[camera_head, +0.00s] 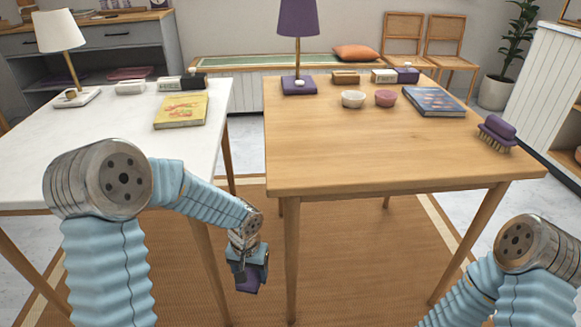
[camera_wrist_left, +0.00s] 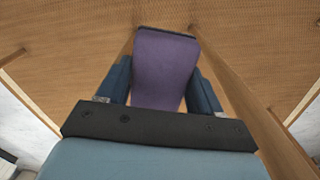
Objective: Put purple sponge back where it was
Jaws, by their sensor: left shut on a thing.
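The purple sponge (camera_wrist_left: 163,68) is held between the two blue fingers of my left gripper (camera_head: 251,278), with a dark layer along its far edge in the left wrist view. In the head view the sponge (camera_head: 248,286) shows only as a small purple piece below the fingers. My left gripper is shut on it, low over the woven rug in the gap between the white table (camera_head: 140,140) and the wooden table (camera_head: 370,165). My right arm comes in at the lower right, but its gripper is out of view.
The white table bears a lamp (camera_head: 59,32) and a yellow book (camera_head: 181,110). Both tables' front parts are clear.

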